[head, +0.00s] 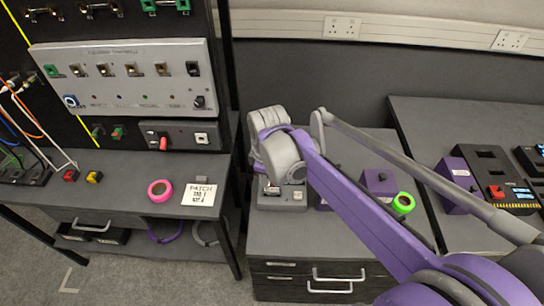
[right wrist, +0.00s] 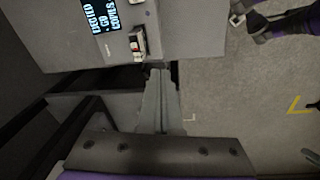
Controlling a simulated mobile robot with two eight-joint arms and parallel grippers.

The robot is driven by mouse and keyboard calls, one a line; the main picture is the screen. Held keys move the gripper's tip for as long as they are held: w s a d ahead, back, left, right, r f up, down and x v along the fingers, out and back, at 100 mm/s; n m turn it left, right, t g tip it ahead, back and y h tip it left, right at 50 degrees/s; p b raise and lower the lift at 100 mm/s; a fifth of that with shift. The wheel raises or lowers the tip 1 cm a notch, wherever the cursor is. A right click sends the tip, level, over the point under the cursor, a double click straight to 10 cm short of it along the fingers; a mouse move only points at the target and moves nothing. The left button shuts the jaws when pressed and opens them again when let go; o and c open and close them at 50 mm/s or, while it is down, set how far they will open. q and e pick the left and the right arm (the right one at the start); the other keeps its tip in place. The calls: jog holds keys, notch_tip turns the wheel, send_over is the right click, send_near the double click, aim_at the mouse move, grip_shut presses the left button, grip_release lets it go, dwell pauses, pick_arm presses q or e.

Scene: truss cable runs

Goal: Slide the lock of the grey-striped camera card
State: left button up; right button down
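My right gripper (right wrist: 159,72) shows in the right wrist view as two grey fingers lying close together, with nothing visible between them. Their tips are just beside the edge of a grey box (right wrist: 185,30). A small slot part with white and red on it (right wrist: 138,42) sits on that box, just beyond the tips; I cannot tell whether they touch it. In the head view the grey box (head: 283,200) stands on the drawer unit under my right wrist, and the fingertips are hidden. I cannot make out a grey-striped card or its lock. My left gripper is not in view.
Purple boxes (head: 380,181) and a green tape roll (head: 403,203) stand right of the grey box. A left bench (head: 120,190) holds a pink tape roll (head: 160,191) and a white sign (head: 199,194) under a switch panel (head: 125,75). The drawer unit's front top is clear.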

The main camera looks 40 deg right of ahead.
jog(key=w+d+n+g, duration=0.1)
jog(key=w+d+n, duration=0.15)
jog(key=d, duration=0.25)
jog(key=b, duration=0.3)
send_over(270, 184)
jog(key=shift+s+d+f, duration=0.15)
jog(key=shift+f, duration=0.7)
jog(key=shift+s+d+f, duration=0.1)
jog(key=shift+s+f, duration=0.05)
jog(key=shift+f, duration=0.7)
jog(key=shift+s+d+f, duration=0.15)
jog(key=shift+f, duration=0.7)
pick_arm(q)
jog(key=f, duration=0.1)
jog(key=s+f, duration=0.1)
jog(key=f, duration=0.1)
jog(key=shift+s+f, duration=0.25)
pick_arm(e)
jog(key=shift+w, duration=0.1)
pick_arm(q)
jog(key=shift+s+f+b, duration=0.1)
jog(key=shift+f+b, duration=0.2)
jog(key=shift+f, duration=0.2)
pick_arm(e)
jog(key=shift+f, duration=0.65)
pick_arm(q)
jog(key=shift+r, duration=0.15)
pick_arm(e)
jog(key=shift+r, duration=0.15)
